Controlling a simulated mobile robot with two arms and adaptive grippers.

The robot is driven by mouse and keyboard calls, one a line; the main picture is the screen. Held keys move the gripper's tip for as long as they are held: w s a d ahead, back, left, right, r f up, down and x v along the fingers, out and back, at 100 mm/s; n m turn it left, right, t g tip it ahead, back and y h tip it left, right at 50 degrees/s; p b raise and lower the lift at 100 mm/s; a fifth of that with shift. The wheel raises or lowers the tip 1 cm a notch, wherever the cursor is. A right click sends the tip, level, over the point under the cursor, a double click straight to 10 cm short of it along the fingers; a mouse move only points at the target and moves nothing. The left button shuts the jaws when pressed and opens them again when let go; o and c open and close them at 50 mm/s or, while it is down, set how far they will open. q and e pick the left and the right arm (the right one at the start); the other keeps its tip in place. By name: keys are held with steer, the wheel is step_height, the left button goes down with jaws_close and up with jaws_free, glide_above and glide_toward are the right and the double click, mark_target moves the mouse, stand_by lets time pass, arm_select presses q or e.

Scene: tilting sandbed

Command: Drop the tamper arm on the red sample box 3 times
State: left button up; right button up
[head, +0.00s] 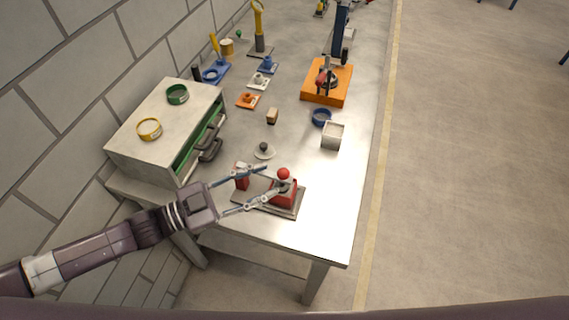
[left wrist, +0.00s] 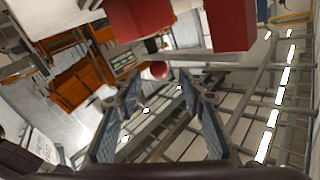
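Near the front of the table stands a device on a grey base plate (head: 268,204). It has a red block (head: 285,193) on the right, a red ball knob (head: 283,173) above it, and a smaller red block (head: 242,183) on the left. I cannot tell which red block is the sample box; the tamper arm is hard to make out. My left gripper (head: 276,179) is open, its fingers reaching over the device with the tips apart near the knob. In the left wrist view the knob (left wrist: 159,70) shows between and beyond the open fingertips. My right gripper is out of view.
A grey drawer cabinet (head: 150,162) with a green and a yellow ring on top stands at the left. A small domed lid (head: 264,151), an open pale box (head: 332,136) and a blue ring (head: 321,117) lie behind the device. An orange base (head: 314,94) stands farther back.

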mark_target(279, 175)
arm_select(q)
steer(key=p+x, duration=0.1)
steer(key=x, duration=0.4)
steer(key=shift+s+d+r, duration=0.1)
steer(key=shift+r, duration=0.05)
steer(key=shift+w+d+p, duration=0.2)
steer(key=shift+p, duration=0.1)
steer(key=shift+d, duration=0.1)
jaws_close()
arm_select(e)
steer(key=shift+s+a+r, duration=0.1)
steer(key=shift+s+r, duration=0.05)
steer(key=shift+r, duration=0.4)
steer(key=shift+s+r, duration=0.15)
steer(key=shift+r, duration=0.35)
